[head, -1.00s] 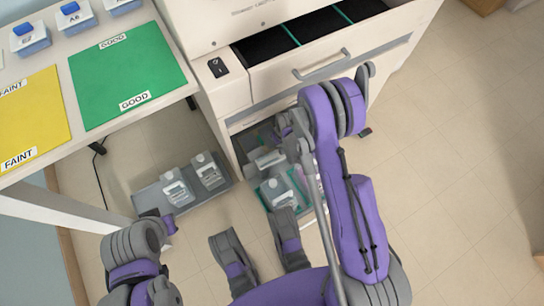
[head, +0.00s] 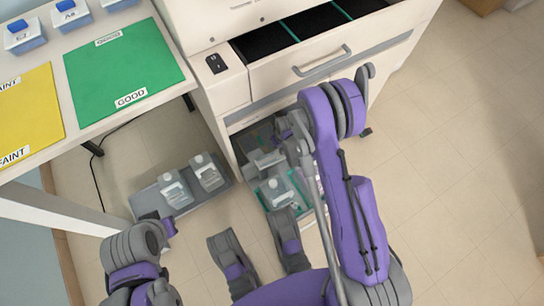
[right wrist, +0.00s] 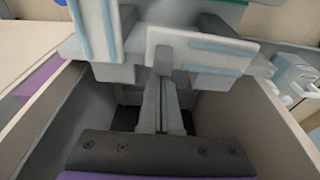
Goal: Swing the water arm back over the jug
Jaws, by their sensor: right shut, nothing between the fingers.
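In the head view, a clear jug with a pale cap (head: 277,190) stands on a teal-edged tray in the low open bay under the machine. A pale grey piece just behind it, which appears to be the water arm (head: 267,161), is partly covered by my right arm. My right gripper (head: 285,128) is low at the bay, its tips largely hidden. In the right wrist view its fingers (right wrist: 162,105) are together and empty, below pale plates with light-blue strips (right wrist: 200,50); whether they touch cannot be told. My left gripper (head: 163,222) is low at left, its jaws unclear.
Two more jugs (head: 190,180) stand on a grey tray (head: 150,206) on the floor left of the bay. The machine's open drawer (head: 340,57) overhangs the bay. A table with a green mat (head: 125,75) and a yellow mat (head: 30,110) is at left.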

